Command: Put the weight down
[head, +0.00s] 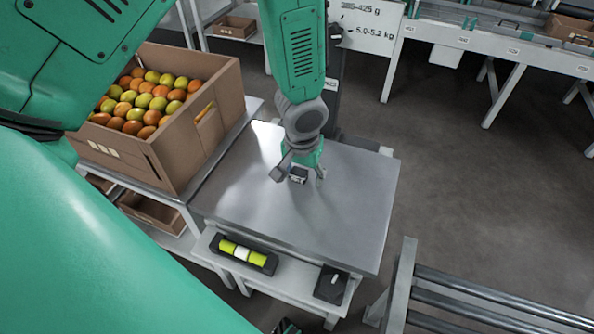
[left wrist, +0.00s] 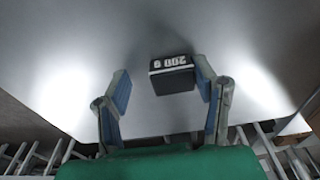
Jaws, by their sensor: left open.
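In the left wrist view the weight (left wrist: 173,76) lies between the spread fingers, nearer the right-hand finger. My left gripper (head: 299,177) points down over the table around the weight. Its fingers are open, with a clear gap on the left-hand side; whether the right-hand finger touches the weight cannot be told. My right gripper is not seen.
A cardboard box (head: 205,135) of orange and green tomatoes stands left of the table. A black holder (head: 243,254) with yellow-green cylinders and a small dark box (head: 331,284) are at the table's front. Rollers (head: 490,312) lie at lower right. The table's right half is clear.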

